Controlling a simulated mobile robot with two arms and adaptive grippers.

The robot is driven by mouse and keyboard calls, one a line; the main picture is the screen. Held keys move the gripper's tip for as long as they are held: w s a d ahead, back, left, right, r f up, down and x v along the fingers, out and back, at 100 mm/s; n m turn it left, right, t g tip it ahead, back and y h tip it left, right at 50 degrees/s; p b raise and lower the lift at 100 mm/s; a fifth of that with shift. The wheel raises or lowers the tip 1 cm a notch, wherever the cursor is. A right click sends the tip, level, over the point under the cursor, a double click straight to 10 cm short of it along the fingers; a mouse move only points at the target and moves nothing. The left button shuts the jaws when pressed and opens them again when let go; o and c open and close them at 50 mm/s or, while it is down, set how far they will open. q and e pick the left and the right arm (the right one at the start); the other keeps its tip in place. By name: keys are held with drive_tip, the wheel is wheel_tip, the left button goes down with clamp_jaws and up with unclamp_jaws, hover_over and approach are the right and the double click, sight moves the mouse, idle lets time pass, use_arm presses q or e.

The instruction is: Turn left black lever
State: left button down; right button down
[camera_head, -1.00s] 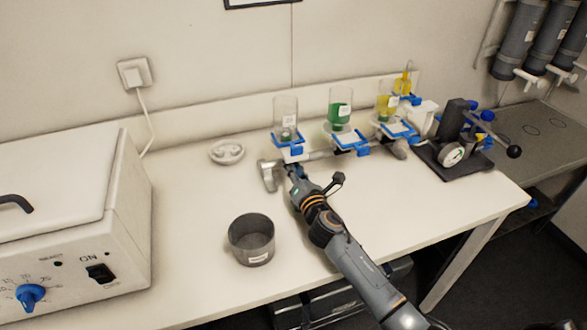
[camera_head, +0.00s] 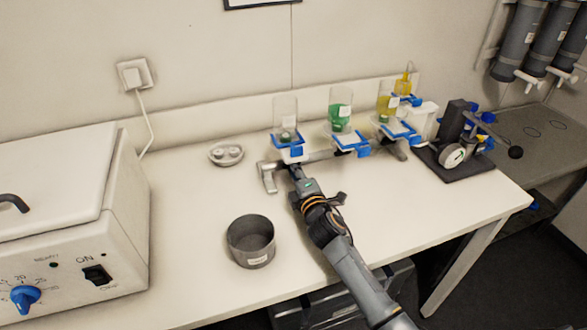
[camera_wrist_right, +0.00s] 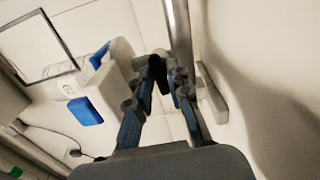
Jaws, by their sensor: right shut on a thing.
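A grey manifold pipe (camera_head: 325,155) runs along the back of the table and carries clear cups. The left cup (camera_head: 285,115) stands in a blue and white holder (camera_head: 290,148) at its left end. My right gripper (camera_head: 294,170) is at the pipe just below this holder. In the right wrist view, the fingertips of my right gripper (camera_wrist_right: 160,75) are closed around a small black lever (camera_wrist_right: 157,70) beside the pipe (camera_wrist_right: 180,40). Most of the lever is hidden by the fingers, and in the head view the gripper covers it. My left gripper is not in view.
A grey metal pot (camera_head: 251,241) stands left of my right arm. A white dish (camera_head: 226,153) lies behind it. A white incubator box (camera_head: 70,220) fills the left side. A pump with a gauge (camera_head: 453,155) stands at the right.

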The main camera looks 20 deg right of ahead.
drive_tip(key=shift+m, duration=0.5)
drive_tip(key=c, duration=1.4)
unclamp_jaws()
drive_tip(key=shift+s, duration=0.1)
drive_tip(key=s, duration=1.2)
drive_tip(key=shift+d, duration=0.2)
drive_tip(key=shift+w, duration=0.1)
